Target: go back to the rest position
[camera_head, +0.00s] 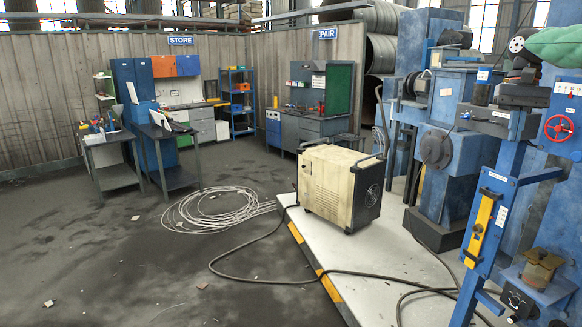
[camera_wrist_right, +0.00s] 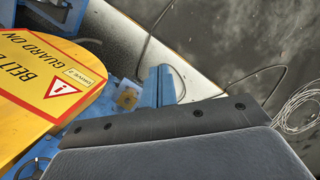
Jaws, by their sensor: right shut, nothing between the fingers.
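My right gripper (camera_wrist_right: 180,130) shows in the right wrist view as a dark grey body with a bolted black bar across the lower part of the picture. It is shut, and nothing shows held in it. A yellow belt guard (camera_wrist_right: 40,70) with a red warning triangle is close on its left. A blue post (camera_wrist_right: 158,85) stands just beyond the bar. I cannot make out either gripper clearly in the head view. My left gripper is not in view.
Blue machines (camera_head: 465,150) crowd the right side. A cream cabinet (camera_head: 328,185) stands on a pale platform (camera_head: 345,255) with a striped edge. A dark cable (camera_head: 250,280) and a coil of cable (camera_head: 205,208) lie on the floor. Workbenches (camera_head: 310,125) line the back. The left floor is mostly open.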

